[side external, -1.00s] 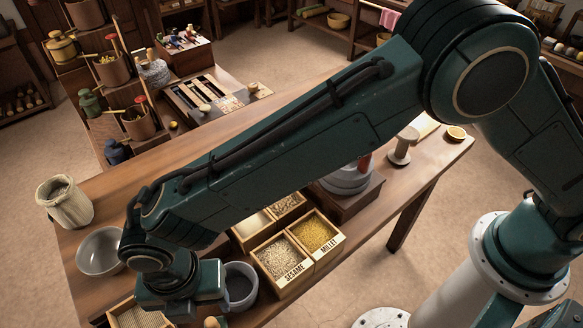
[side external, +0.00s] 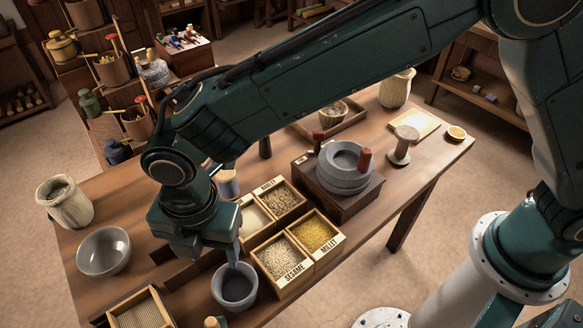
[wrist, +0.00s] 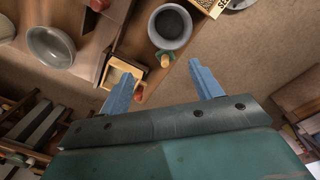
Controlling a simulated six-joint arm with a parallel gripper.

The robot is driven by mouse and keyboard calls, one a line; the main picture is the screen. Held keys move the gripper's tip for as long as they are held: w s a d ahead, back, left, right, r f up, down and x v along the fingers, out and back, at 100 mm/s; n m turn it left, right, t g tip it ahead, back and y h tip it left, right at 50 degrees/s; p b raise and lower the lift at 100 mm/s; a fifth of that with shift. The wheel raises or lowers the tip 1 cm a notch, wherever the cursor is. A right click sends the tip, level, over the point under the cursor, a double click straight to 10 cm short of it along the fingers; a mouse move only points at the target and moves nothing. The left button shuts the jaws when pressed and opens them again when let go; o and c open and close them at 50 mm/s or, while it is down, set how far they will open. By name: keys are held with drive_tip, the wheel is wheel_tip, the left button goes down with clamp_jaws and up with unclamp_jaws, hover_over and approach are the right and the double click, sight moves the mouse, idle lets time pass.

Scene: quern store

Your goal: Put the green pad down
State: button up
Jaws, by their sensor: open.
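My gripper (side external: 212,256) is open, above the left part of the table, behind and above the dark grey bowl. In the wrist view my gripper (wrist: 162,76) shows two blue fingers wide apart with nothing held between them. A small wooden knob with a green edge, which looks like the green pad (wrist: 166,61), sits by the bowl, apart from the fingers. In the side view only its wooden knob (side external: 212,322) shows, cut off by the bottom edge.
The dark grey bowl (side external: 235,303) stands close to the knob. Grain boxes with sesame (side external: 282,278) and millet (side external: 334,254) are to its right. A framed tray (side external: 113,313), a pale bowl (side external: 103,268) and a sack (side external: 65,216) are left. A stone quern (side external: 345,181) stands farther back.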

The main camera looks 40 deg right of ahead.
drive_tip(key=w+d+r+m+t+y, duration=0.1)
drive_tip(key=d+r+m, duration=0.6)
drive_tip(key=d, duration=0.5)
drive_tip(key=d+r+m+t, duration=0.1)
drive_tip(key=d+r+m, duration=0.4)
drive_tip(key=d+r, duration=0.6)
drive_tip(key=s+d+m+t+h, duration=0.1)
drive_tip(key=s+d+m+t, duration=0.2)
drive_tip(key=s+d+m, duration=1.1)
drive_tip(key=s+d, duration=0.1)
drive_tip(key=d, duration=0.3)
drive_tip(key=shift+s+d+m, duration=0.35)
drive_tip(key=shift+d+m, duration=0.05)
